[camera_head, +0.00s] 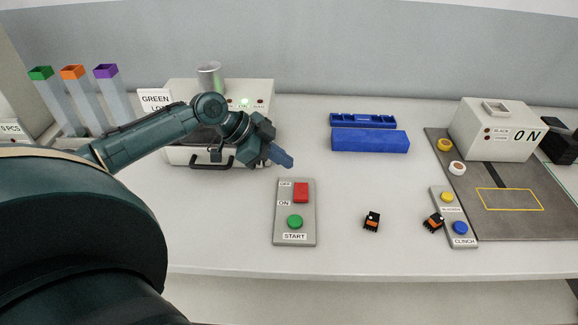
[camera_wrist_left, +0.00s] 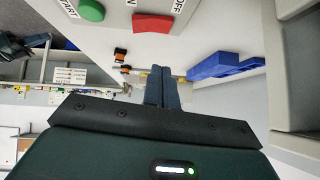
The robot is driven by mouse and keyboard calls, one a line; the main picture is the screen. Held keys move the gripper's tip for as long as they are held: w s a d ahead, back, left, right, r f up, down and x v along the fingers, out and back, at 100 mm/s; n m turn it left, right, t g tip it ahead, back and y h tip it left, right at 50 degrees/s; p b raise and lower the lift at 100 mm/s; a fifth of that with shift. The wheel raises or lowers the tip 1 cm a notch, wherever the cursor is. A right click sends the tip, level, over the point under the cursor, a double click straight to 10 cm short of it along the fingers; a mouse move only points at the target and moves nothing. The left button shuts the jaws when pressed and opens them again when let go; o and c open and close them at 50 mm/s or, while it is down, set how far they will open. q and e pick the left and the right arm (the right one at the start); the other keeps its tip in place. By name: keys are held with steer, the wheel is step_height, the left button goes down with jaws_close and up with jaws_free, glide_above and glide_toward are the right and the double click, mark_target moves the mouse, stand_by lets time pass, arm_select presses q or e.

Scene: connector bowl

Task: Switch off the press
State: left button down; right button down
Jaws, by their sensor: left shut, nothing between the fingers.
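The control plate (camera_head: 283,217) lies on the table in front of the press. It carries a red OFF/ON switch (camera_head: 301,192) and a green START button (camera_head: 295,222). The press (camera_head: 262,92) is a light box at the back left, with a green lamp (camera_head: 245,103) lit on its front, partly hidden by my left arm. My left gripper (camera_head: 288,162) is shut and empty, above the table just behind the plate, apart from the switch. In the left wrist view, the red switch (camera_wrist_left: 152,24) and green button (camera_wrist_left: 91,10) show beyond the shut fingers (camera_wrist_left: 162,85). My right gripper is not in view.
A blue case (camera_head: 370,141) and a blue tray (camera_head: 362,120) lie right of the gripper. Two small black-orange connectors (camera_head: 371,222) (camera_head: 433,221) lie near the front. A second button plate (camera_head: 440,205) and an ON machine (camera_head: 492,145) stand at right.

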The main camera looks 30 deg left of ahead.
arm_select(q)
steer(key=v, duration=0.6)
steer(key=shift+w+a+r+b, duration=0.15)
steer(key=shift+w+a+b, duration=0.1)
steer(key=shift+b, duration=0.1)
